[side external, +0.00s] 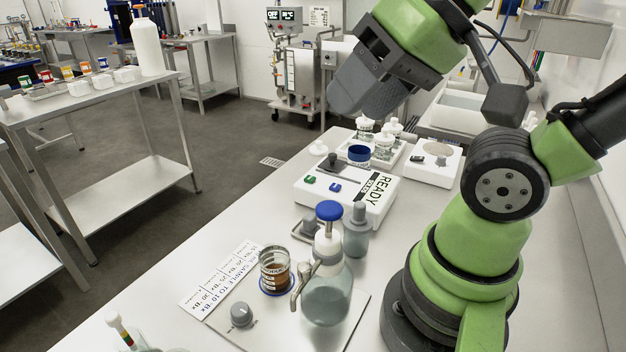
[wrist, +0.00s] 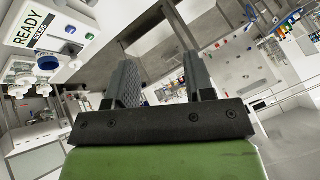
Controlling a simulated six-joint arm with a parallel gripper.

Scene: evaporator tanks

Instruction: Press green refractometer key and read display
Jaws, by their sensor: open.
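The refractometer is a white box (side external: 325,203) on the bench in the side view, with a green key (side external: 309,180), a blue key (side external: 335,187) and a display (side external: 379,189) reading READY. In the wrist view the refractometer (wrist: 52,48) is at the upper left, with its display (wrist: 27,28), blue key (wrist: 70,29) and green key (wrist: 90,36). Smaller text under READY is hard to read. My gripper (side external: 342,100) is above and behind the refractometer, apart from it. In the wrist view my gripper (wrist: 163,68) has its two fingers spread with nothing between them.
A blue-capped glass bottle (side external: 327,285), a grey bottle (side external: 356,232) and a jar of brown liquid (side external: 274,270) stand in front of the refractometer. A steel table (side external: 100,100) stands left across the aisle.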

